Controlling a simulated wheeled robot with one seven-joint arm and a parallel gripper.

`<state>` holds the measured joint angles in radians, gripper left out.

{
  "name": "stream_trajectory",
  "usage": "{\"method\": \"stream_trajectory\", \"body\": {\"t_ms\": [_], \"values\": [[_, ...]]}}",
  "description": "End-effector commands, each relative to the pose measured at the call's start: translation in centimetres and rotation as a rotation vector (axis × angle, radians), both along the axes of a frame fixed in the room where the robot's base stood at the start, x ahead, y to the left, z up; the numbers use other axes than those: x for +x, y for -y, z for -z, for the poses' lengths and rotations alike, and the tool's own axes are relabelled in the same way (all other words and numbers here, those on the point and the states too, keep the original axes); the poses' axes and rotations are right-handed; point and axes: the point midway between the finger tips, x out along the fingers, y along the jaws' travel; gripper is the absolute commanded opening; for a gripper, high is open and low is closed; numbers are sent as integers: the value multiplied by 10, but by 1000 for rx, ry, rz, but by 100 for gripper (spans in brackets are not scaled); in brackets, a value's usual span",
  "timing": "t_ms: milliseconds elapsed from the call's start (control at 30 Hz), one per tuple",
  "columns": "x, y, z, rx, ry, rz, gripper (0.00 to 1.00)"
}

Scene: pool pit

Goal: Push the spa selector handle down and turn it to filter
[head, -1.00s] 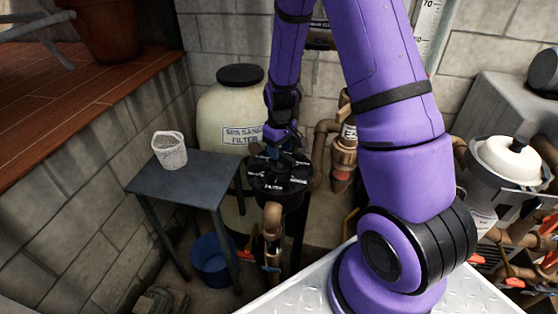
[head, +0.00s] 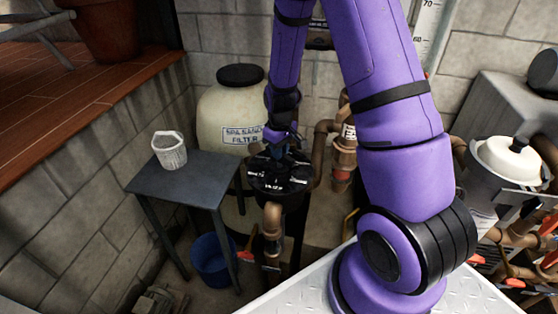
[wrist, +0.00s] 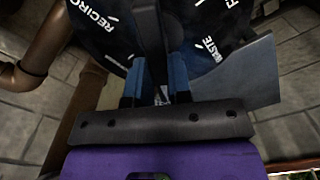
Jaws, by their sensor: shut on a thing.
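The spa selector valve (head: 278,186) is a round black head with white labels, in front of the cream filter tank in the head view. In the wrist view its dark face (wrist: 195,25) shows RECIRC on the left, WASTE on the right and part of a word beginning with F at the far right. The dark selector handle (wrist: 149,30) runs up the middle of that view. My gripper (wrist: 155,72) has its blue fingers on either side of the handle and is shut on it. In the head view my wrist hides much of the handle. How far down the handle sits cannot be told.
The cream filter tank (head: 225,106) stands behind the valve. A grey table (head: 205,185) with a white basket (head: 169,151) is to the left, and a blue bucket (head: 209,257) is under it. Brown pipes (head: 272,220) run close in front and to the right.

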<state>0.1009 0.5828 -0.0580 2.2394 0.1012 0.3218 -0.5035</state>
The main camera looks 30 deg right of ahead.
Motion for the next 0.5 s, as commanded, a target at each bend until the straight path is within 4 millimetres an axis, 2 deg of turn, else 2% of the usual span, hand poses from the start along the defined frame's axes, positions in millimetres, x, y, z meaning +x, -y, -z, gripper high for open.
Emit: {"method": "stream_trajectory", "body": {"t_ms": [500], "values": [[0,0,6,0,0,0,0]]}}
